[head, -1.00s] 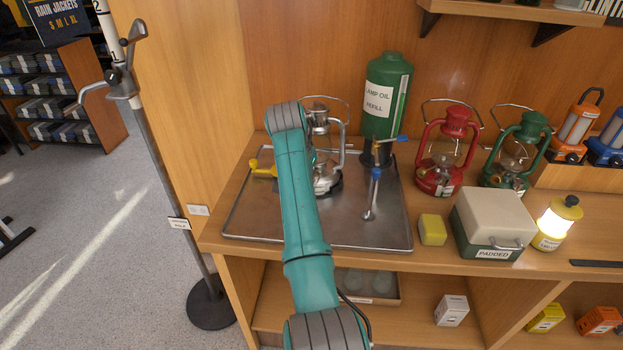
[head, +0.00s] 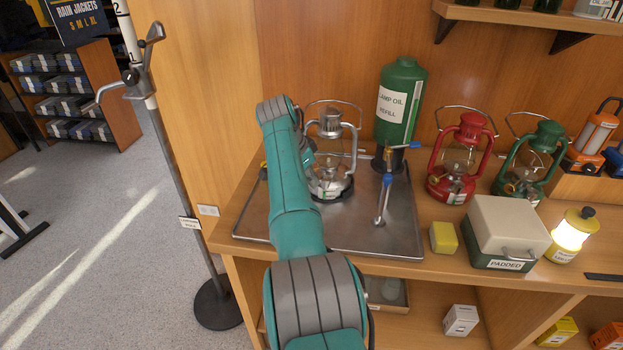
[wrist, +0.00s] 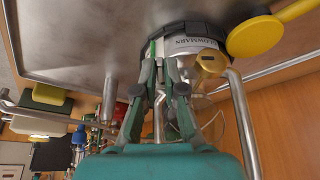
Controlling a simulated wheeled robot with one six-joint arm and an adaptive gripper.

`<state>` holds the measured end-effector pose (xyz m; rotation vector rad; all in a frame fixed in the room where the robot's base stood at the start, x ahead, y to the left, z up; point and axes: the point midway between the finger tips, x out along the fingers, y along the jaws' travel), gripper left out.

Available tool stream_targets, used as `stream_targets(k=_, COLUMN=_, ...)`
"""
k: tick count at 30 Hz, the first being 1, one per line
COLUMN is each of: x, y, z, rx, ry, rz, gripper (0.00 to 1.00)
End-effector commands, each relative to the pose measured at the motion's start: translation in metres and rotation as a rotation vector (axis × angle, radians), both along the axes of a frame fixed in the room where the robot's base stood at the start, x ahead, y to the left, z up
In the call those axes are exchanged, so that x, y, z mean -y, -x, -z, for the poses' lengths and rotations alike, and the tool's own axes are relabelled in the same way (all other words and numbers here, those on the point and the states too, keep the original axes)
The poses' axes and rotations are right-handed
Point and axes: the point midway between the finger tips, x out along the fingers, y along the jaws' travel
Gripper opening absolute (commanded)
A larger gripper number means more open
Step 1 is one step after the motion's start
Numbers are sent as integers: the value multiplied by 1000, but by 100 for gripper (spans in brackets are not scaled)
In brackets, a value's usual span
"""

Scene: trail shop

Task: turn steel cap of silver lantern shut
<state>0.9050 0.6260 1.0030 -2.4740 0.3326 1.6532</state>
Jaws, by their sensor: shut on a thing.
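The silver lantern (head: 332,182) stands upright on the steel tray (head: 350,238) in the head view, its left side partly behind my arm. In the wrist view its tank (wrist: 188,44) with a printed label appears tilted in the picture, with a brass cap (wrist: 211,62) beside my fingers. My gripper (wrist: 161,76) has its fingertips close together against the tank. It is shut on the steel cap, which is mostly hidden between the fingertips. In the head view my arm hides most of the gripper.
A yellow handle (wrist: 255,38) is close right of the lantern in the wrist view. The green lamp oil can (head: 402,100) and a tap with a blue lever (head: 386,181) stand right of the lantern. A red lantern (head: 461,160) and padded box (head: 505,232) are farther right.

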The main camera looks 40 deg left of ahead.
Motion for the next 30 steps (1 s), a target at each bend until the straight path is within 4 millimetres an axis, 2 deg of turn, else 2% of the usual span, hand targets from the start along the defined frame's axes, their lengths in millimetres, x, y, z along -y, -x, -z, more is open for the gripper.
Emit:
stream_targets(k=14, x=-1, y=0, z=0, rx=1, ry=-2, rz=8, gripper=0)
stream_targets(k=15, x=-1, y=0, z=0, rx=1, ry=-2, rz=8, gripper=16)
stream_targets(k=17, x=-1, y=0, z=0, rx=1, ry=-2, rz=8, gripper=32)
stream_targets(k=18, x=-1, y=0, z=0, rx=1, ry=-2, rz=8, gripper=34)
stream_targets(k=26, x=-1, y=0, z=0, rx=0, ry=-1, rz=7, gripper=34)
stream_targets(k=30, x=-2, y=3, z=-8, rx=2, ry=-2, rz=6, gripper=34)
